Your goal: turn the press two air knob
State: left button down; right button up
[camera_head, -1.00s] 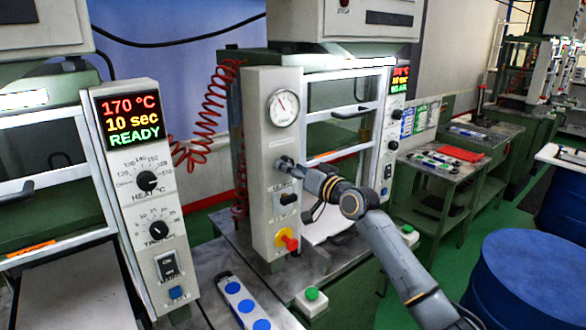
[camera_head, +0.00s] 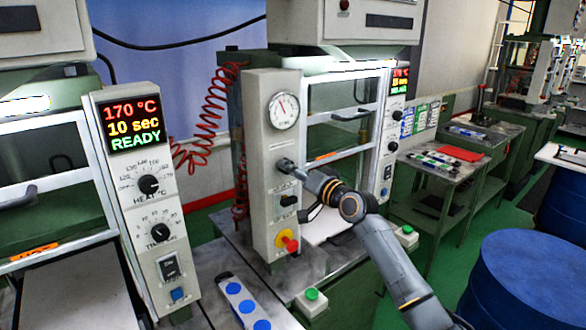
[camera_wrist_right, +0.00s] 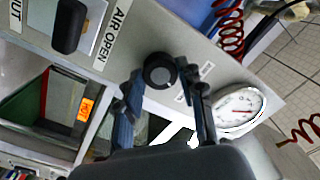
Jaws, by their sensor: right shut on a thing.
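The second press's front panel (camera_head: 258,130) stands in the middle of the head view, with a round pressure gauge (camera_head: 283,110) near its top. My right gripper (camera_head: 286,166) reaches in from the right, just below the gauge. In the right wrist view the round black air knob (camera_wrist_right: 160,70) sits between the two fingertips of that gripper (camera_wrist_right: 161,82), which is shut on it. In the head view the gripper hides most of the knob. A black switch (camera_wrist_right: 70,25) beside an "AIR OPEN" label (camera_wrist_right: 113,33) is next to it. My left gripper is not in view.
A red-and-yellow stop button (camera_head: 287,241) sits lower on the panel. The first press's panel (camera_head: 140,200) reads READY. A blue drum (camera_head: 530,270) stands at right.

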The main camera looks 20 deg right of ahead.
jog(key=shift+m+p, duration=2.25)
jog(key=shift+m, duration=2.15)
jog(key=o, duration=1.2)
jog(key=shift+c, duration=0.2)
